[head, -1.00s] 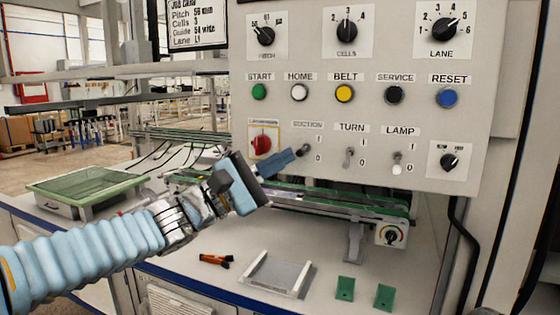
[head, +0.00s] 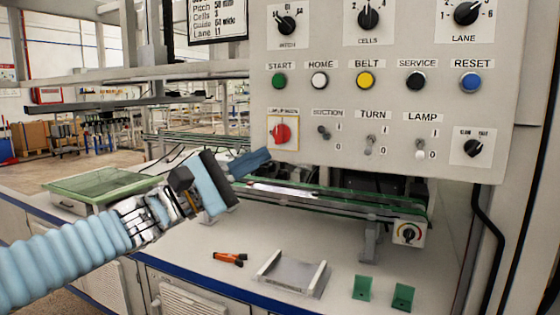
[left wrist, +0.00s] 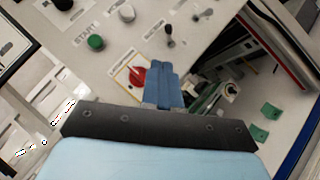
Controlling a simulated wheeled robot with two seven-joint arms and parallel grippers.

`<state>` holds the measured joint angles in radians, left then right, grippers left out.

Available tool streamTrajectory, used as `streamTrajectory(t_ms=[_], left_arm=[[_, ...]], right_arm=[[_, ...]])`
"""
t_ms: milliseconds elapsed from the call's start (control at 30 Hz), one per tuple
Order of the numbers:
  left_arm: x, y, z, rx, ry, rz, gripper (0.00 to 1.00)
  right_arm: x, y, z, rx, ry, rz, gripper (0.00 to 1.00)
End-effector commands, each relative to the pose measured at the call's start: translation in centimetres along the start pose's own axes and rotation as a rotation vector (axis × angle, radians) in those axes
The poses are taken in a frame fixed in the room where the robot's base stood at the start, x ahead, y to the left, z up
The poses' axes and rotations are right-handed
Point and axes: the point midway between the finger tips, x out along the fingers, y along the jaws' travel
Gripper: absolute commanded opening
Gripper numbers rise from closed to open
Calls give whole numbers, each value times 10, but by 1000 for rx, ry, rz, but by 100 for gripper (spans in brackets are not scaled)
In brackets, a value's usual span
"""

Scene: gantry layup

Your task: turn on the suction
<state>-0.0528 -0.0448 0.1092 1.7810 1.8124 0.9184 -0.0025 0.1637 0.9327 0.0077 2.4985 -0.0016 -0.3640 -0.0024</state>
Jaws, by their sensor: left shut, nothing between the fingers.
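The suction switch (head: 324,132) is a small dark toggle on the grey panel, under the SUCTION label. Its lever appears tipped up toward the I mark. It also shows in the left wrist view (left wrist: 169,36), beyond my fingertips. My left gripper (head: 262,158) is shut and empty. Its blue fingers are to the left of and below the switch in the head view, apart from it. In the left wrist view the fingers (left wrist: 162,72) overlap the edge of the red rotary knob (left wrist: 137,76). My right gripper is not in view.
The TURN toggle (head: 370,146) and LAMP toggle (head: 420,149) point down. The red knob (head: 281,133) is left of the suction switch. A conveyor (head: 340,200) runs below the panel. An orange-black tool (head: 229,258), a grey tray (head: 291,272) and green pieces lie on the table.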

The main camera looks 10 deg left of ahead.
Motion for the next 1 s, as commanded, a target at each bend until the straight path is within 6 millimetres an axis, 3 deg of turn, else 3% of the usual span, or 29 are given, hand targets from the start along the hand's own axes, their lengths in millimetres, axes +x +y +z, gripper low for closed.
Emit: streamTrajectory(t_ms=[100,300,767,867,967,1000], left_arm=[[-23,5,3,2,2,1,0],[-43,10,7,0,1,0,0],[-46,6,3,-5,12,-12,0],[-44,-18,-21,-19,65,-71,0],[-46,-68,-65,-40,165,-192,0],[-50,-94,-86,-47,212,-256,0]], right_arm=[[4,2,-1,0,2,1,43],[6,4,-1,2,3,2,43],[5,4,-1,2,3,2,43],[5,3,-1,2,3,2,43],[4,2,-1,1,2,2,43],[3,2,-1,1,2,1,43]])
